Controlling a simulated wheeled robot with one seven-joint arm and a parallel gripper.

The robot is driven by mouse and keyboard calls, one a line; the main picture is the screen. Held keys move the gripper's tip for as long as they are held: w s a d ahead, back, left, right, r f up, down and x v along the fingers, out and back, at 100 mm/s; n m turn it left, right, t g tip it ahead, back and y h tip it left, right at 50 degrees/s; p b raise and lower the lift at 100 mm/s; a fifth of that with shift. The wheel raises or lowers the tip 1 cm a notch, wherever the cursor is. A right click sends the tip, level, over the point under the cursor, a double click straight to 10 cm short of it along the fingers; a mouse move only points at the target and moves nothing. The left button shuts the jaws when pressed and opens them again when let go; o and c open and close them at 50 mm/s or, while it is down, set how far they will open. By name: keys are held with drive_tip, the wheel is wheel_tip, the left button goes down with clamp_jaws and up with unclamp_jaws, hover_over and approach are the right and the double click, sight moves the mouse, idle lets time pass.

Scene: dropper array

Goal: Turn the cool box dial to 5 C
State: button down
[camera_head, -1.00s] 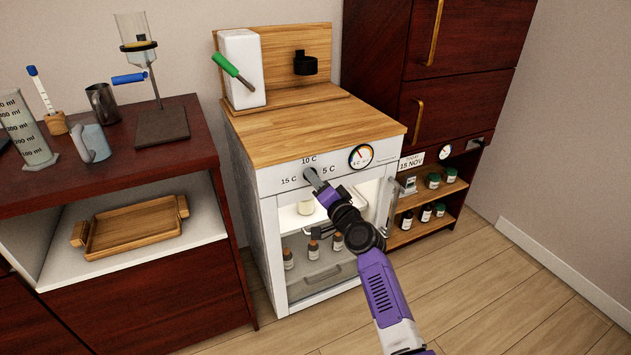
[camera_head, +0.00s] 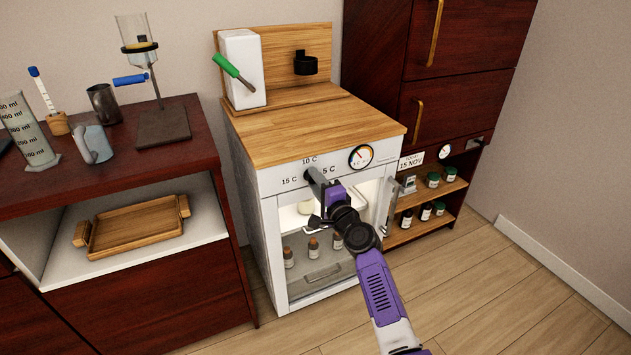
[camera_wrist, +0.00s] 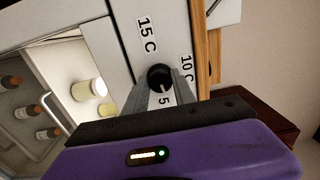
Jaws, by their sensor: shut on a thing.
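The cool box (camera_head: 258,200) is a white cabinet with a wooden top and a glass-fronted inside. Its front panel carries the labels 15 C, 10 C and 5 C. The dial (camera_wrist: 159,75) is a round black knob between these labels in the wrist view. A small light mark on its edge appears to face the 5 label, which is partly hidden. My gripper (camera_wrist: 162,84) is shut on the dial, with a grey finger on either side. In the head view my gripper (camera_head: 314,176) covers the dial.
A round gauge (camera_head: 361,157) sits right of the dial on the panel. Bottles (camera_wrist: 90,89) stand inside the cool box. A dark bench (camera_head: 100,170) with a wooden tray is at left. Shelves with small bottles (camera_head: 425,212) are at right.

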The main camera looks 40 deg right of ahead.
drive_tip(key=shift+r, duration=0.15)
drive_tip(key=c, duration=1.1)
unclamp_jaws()
drive_tip(key=shift+o, duration=0.2)
drive_tip(key=p+v, duration=0.1)
drive_tip(key=v, duration=0.6)
drive_tip(key=shift+s, duration=0.4)
